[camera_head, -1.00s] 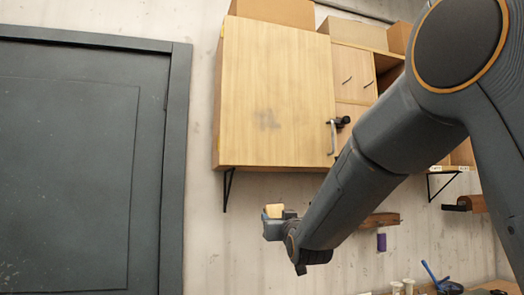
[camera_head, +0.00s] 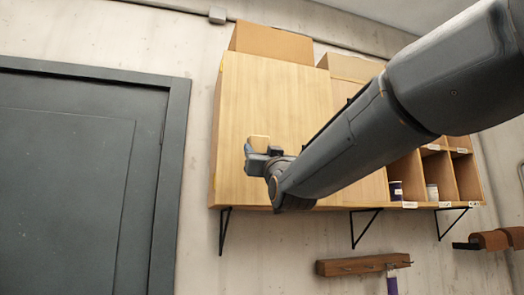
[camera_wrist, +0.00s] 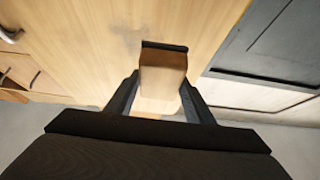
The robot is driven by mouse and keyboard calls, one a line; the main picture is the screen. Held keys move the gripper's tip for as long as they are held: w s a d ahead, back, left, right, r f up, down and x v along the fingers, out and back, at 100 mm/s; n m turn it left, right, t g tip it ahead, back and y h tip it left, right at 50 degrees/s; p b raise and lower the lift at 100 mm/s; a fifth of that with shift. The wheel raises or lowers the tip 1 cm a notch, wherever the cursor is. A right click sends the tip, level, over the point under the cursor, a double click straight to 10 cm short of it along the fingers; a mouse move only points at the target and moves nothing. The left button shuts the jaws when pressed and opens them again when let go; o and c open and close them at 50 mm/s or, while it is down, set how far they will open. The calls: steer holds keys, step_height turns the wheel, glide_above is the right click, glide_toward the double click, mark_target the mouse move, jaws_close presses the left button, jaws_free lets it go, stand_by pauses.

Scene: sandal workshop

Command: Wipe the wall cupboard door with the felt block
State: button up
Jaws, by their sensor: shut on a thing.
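The wall cupboard door (camera_head: 285,95) is pale wood and fills the cupboard's left part. It also shows in the wrist view (camera_wrist: 75,40), with a grey smudge (camera_wrist: 128,38) on it. My gripper (camera_head: 257,152) is in front of the door's lower middle. It is shut on the felt block (camera_head: 259,142), a small tan block. In the wrist view the felt block (camera_wrist: 162,82) sits between both fingers, with a dark strip along its far edge. The smudge lies just beyond and left of it there. I cannot tell whether the block touches the door. My arm hides the door handle in the head view.
A dark grey door (camera_head: 65,190) in its frame stands left of the cupboard. Boxes (camera_head: 270,42) sit on top of the cupboard. Open cubbies (camera_head: 467,178) with cups are at right. A wooden rail (camera_head: 350,266) is on the wall below.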

steer(key=shift+w+a+p, duration=0.25)
steer(key=shift+w+p, duration=0.1)
steer(key=shift+w, duration=0.45)
steer(key=shift+w+a+p, duration=0.2)
steer(key=shift+w+p, duration=0.1)
steer(key=shift+w, duration=0.45)
steer(key=shift+w+a+p, duration=0.25)
steer(key=shift+w+p, duration=0.1)
steer(key=shift+w, duration=0.45)
steer(key=shift+w+a, duration=0.25)
steer(key=shift+w, duration=0.65)
steer(key=w+d+b, duration=0.3)
steer(key=d+b, duration=0.2)
steer(key=d, duration=0.5)
